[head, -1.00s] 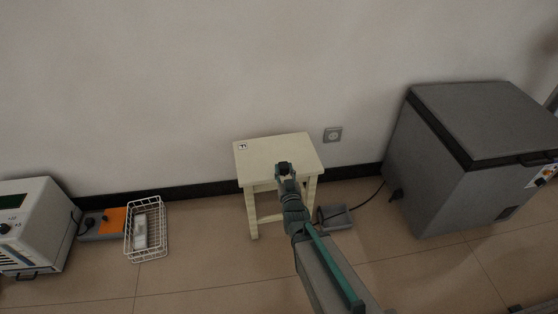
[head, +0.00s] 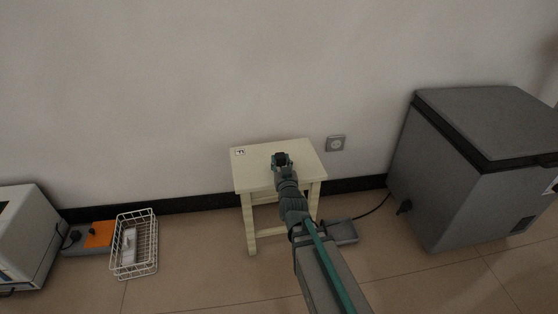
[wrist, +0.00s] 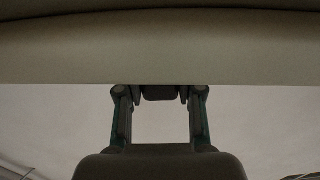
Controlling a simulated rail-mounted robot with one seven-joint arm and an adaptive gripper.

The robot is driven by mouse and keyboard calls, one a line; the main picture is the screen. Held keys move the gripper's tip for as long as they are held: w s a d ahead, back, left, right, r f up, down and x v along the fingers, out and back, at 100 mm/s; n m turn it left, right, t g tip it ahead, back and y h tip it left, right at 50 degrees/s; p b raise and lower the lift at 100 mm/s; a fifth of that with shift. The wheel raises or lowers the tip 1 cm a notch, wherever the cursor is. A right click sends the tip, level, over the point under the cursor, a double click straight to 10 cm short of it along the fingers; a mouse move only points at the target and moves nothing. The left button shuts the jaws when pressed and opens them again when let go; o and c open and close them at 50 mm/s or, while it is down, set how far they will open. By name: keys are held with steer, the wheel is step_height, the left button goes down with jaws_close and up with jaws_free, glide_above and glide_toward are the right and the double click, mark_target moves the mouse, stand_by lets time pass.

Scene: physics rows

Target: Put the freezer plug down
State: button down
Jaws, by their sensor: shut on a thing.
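My gripper (head: 281,160) is over the top of the cream stool (head: 308,158) in the head view. It is shut on a small dark piece that I take for the freezer plug (head: 280,158). In the wrist view a dark block, likely the plug (wrist: 160,93), sits between the fingertips of my gripper (wrist: 160,97). Whether the plug touches the stool top cannot be told. The grey freezer (head: 475,165) stands on the floor at the right. A dark cord runs from its lower left side behind my arm.
A grey box (head: 342,232) lies on the floor beside the stool. At the left are a white appliance (head: 25,235), a power strip with an orange part (head: 99,235) and a wire basket (head: 150,245). The stool top's right side is clear.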

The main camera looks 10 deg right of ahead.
mark_target(279, 159)
steer(key=w+b, duration=0.1)
steer(key=w, duration=0.1)
steer(key=w+f+b, duration=0.1)
steer(key=w, duration=0.1)
steer(key=shift+w+d+f, duration=0.1)
steer(key=shift+w, duration=0.1)
steer(key=shift+s+f, duration=0.1)
steer(key=shift+f, duration=0.05)
steer(key=shift+f, duration=0.1)
steer(key=shift+f+b, duration=0.35)
